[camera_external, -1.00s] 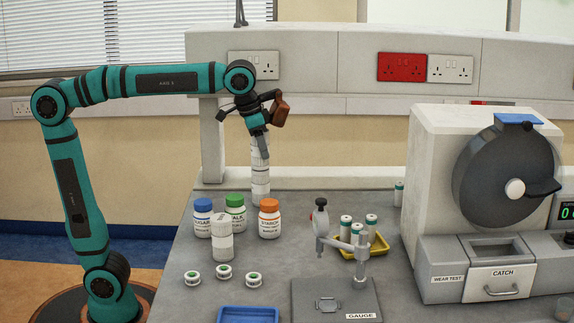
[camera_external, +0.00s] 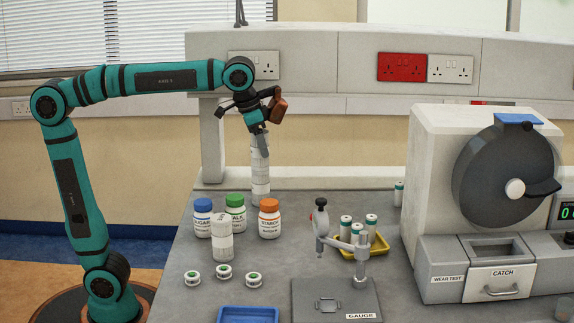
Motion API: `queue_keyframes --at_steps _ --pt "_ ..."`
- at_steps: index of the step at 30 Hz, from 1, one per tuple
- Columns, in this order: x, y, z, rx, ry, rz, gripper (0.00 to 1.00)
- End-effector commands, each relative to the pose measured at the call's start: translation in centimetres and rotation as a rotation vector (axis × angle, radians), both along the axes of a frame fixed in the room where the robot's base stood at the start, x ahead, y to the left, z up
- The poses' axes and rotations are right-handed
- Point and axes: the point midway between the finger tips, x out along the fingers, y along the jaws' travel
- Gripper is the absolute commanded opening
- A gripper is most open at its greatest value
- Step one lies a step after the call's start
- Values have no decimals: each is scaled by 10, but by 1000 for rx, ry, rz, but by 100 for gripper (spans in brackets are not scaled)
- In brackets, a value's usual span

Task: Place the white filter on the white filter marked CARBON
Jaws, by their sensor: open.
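A tall stack of white cylinders (camera_external: 260,178), which look like the white filters, stands behind the bottles. A shorter white stack (camera_external: 222,246) stands in front of them, with small dark lettering near its top that I cannot read. I cannot tell which filter is marked CARBON. My gripper (camera_external: 259,148) is open and points down at the top of the tall stack. Its fingertips overlap the upper part of that stack, and I cannot tell whether they touch it or are around a filter.
Bottles with blue (camera_external: 202,205), green (camera_external: 234,199) and orange (camera_external: 268,204) lids stand close between the stacks. Three small green-centred rings (camera_external: 224,271), a blue tray (camera_external: 247,315), a gauge stand (camera_external: 335,302) and a yellow tray (camera_external: 379,244) lie around. A large drum machine (camera_external: 430,150) fills the right.

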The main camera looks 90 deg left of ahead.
Motion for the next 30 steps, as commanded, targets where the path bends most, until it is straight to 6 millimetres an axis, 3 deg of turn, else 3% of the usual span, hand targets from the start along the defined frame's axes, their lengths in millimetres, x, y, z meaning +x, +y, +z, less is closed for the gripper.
queue_keyframes --at_steps 15,21,30 --pt "-24 -5 89 -1 -2 1 68" --pt "-28 -6 103 0 -1 1 68" --pt "-35 -7 103 1 -48 -9 68"
